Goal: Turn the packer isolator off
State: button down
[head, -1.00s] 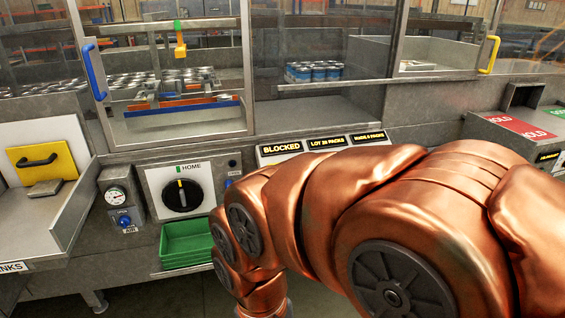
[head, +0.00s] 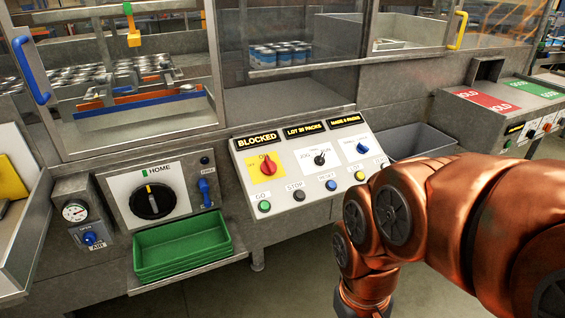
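The packer isolator (head: 268,166) is a red rotary handle on a yellow plate, at the left of the sloped control panel (head: 285,190). The handle stands about upright, and small lettering above it is too small to read surely. My copper-coloured arm fills the lower right of the head view and bends down out of the picture, to the right of the panel. My gripper is not in view. Nothing touches the isolator.
The panel also carries a black selector (head: 319,158), a blue switch (head: 361,147) and several push buttons. A green tray (head: 182,246) sits on a ledge below the black HOME dial (head: 152,201). A grey bin (head: 415,143) stands right of the panel. Glass guards rise behind.

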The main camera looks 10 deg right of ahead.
aim_at(268, 167)
jog(key=z, duration=0.05)
jog(key=k, duration=0.4)
jog(key=u, duration=0.75)
jog(key=i, duration=0.85)
jog(key=u, duration=0.3)
